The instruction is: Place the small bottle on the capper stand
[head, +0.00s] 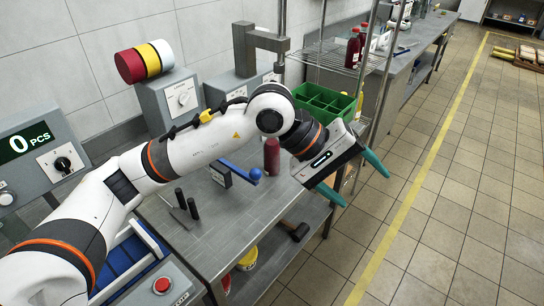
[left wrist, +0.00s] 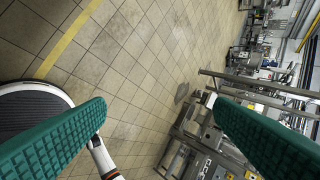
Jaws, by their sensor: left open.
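My left gripper (head: 362,187) reaches over the table's right edge with its teal fingers spread and nothing between them. Red bottles (head: 353,50) stand on the wire shelf at the back. A grey stand with an overhanging arm (head: 246,50) is behind my arm; I cannot tell whether it is the capper stand. My right gripper is not in view.
A green divided crate (head: 322,103) sits beyond the gripper. A blue-handled device (head: 240,173) and dark upright handles (head: 186,204) are on the metal table (head: 225,235). A shelf post (head: 372,60) rises near the crate. The tiled floor (head: 450,210) at right is clear.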

